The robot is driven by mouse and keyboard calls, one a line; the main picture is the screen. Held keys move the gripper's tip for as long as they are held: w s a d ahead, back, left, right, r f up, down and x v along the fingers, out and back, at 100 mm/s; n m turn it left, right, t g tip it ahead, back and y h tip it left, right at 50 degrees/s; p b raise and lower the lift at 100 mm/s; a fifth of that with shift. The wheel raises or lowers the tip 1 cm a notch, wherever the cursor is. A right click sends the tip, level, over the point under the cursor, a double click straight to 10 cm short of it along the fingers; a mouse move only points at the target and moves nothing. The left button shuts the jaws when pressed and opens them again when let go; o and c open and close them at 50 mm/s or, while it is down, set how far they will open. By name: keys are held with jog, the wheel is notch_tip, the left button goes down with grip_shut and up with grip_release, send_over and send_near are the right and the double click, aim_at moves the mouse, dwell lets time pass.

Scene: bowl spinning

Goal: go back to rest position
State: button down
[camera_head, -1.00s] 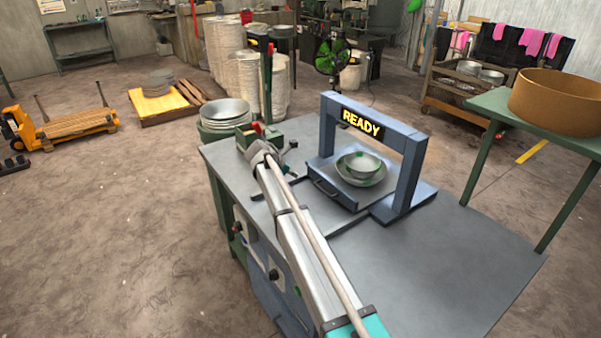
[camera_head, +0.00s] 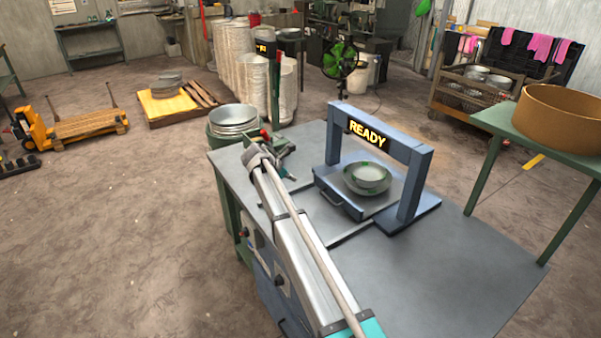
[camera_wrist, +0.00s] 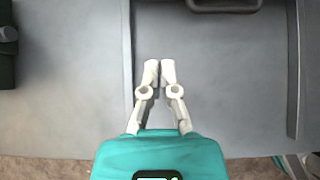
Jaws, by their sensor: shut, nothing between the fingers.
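My gripper (camera_wrist: 160,72) shows in the wrist view with its two pale fingers together and nothing between them. It is over the grey table top (camera_wrist: 70,85), near the table's front edge. In the head view I cannot make out the fingers, and the arm covers part of the table. A shallow metal bowl (camera_head: 367,178) with green marks sits on the plate under a blue frame (camera_head: 428,185) whose sign reads READY. My gripper is apart from the bowl.
The drawer handle (camera_wrist: 225,5) is at the top of the wrist view. A brown round tub (camera_head: 560,112) stands on a green table at right. The table's right side is clear.

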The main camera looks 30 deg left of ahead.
jog(key=shift+d, duration=0.1)
jog(key=d+m+g, duration=0.1)
jog(key=d+m, duration=0.1)
jog(key=d, duration=0.4)
jog(key=d+m, duration=0.2)
jog(key=d, duration=0.5)
jog(key=d+f+m+g+p, duration=0.1)
jog(key=d+m, duration=0.2)
jog(key=d, duration=0.4)
jog(key=shift+w+d+g, duration=0.1)
jog(key=shift+w+g, duration=0.05)
jog(key=shift+g, duration=0.15)
jog(key=s+d+f+m+g, duration=0.15)
jog(key=d+m, duration=0.25)
jog(key=d, duration=0.5)
jog(key=s+d+r+m+g, duration=0.1)
jog(key=s+d+m, duration=0.2)
jog(key=d, duration=0.6)
jog(key=s+d+m+g+y+p, duration=0.1)
jog(key=s+d+m+y, duration=0.1)
jog(key=s+d+m, duration=0.6)
jog(key=s+d+m+g+y+p, duration=0.1)
jog(key=s+d+m, duration=0.7)
jog(key=d, duration=0.8)
jog(key=s+y, duration=0.1)
jog(key=s, duration=0.2)
jog(key=shift+s+g+p, duration=0.3)
jog(key=shift+g, duration=0.05)
